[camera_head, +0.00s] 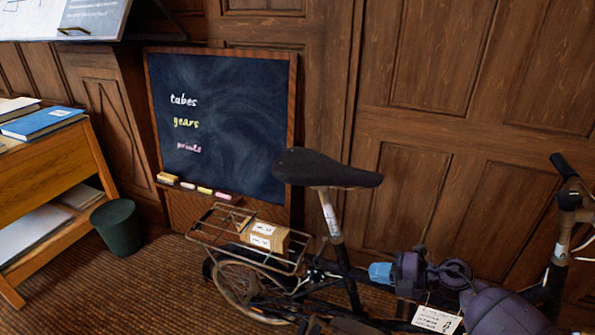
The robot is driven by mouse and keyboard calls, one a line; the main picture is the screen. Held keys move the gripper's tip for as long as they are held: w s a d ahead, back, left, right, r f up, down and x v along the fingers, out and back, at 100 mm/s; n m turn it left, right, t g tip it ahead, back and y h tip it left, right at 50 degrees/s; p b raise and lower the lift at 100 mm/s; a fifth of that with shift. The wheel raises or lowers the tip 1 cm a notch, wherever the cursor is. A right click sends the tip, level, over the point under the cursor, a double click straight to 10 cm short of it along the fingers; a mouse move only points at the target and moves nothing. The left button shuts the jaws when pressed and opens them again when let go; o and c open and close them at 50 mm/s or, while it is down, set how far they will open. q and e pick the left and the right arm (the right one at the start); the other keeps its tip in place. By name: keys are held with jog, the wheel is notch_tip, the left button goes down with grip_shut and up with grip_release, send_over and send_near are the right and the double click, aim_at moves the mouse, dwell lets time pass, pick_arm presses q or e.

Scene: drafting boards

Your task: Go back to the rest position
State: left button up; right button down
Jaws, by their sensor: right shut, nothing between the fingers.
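My right arm comes in from the lower right. Its gripper (380,272) has light blue fingertips pointing left, and they are closed together with nothing between them. It is in front of the bicycle's frame in the picture, below and to the right of the black saddle (327,170). I cannot tell whether it touches the bicycle. My left gripper is not in view.
A bicycle stands along the wood-panelled wall, with a cardboard box (264,236) on its rear rack. A white label (437,320) shows beside my arm. A chalkboard (222,122), green bin (117,227) and wooden shelf unit (62,170) are leftward. Carpet is clear at lower left.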

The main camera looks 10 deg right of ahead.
notch_tip(320, 180, up, 8)
jog(key=d+m+t+h+p, duration=0.1)
jog(key=m+t+h, duration=0.4)
jog(key=m+t, duration=0.55)
pick_arm(q)
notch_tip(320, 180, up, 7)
jog(key=p, duration=0.7)
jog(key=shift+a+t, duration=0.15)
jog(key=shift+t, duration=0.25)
pick_arm(e)
jog(key=s+a+f+m+g+h, duration=0.1)
jog(key=s+f+m+g+h, duration=0.2)
jog(key=s+m, duration=0.5)
jog(key=s+a+f+m+g+h, duration=0.1)
jog(key=s+f+m+g+h, duration=0.2)
jog(key=s+m, duration=0.6)
jog(key=s+f+g, duration=0.2)
jog(key=s+f, duration=0.1)
jog(key=s, duration=1)
jog(key=shift+s+a+h, duration=0.2)
jog(key=shift+s+h, duration=0.1)
jog(key=shift+s, duration=0.05)
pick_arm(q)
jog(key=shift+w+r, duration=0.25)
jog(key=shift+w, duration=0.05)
